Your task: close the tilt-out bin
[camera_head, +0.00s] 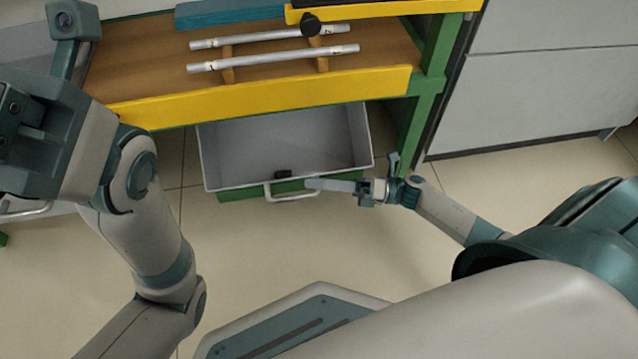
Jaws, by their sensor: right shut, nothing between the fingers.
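The tilt-out bin (212,173) is a grey, open-topped bin under the workbench. It stands out from the bench, so its inside shows. Its green front (235,194) carries a pale bar handle (292,197). My right gripper (312,184) is shut and empty. Its fingertips are at the right end of the handle, close to the bin's front edge; I cannot tell whether they touch. My left arm is at the left, and its fingers are not visible.
Above the bin is a wooden bench top (140,75) with a yellow front edge (260,97). Two silver rods (225,65) lie on wooden supports there. A grey cabinet (550,85) stands at the right. The tiled floor (240,250) in front of the bin is clear.

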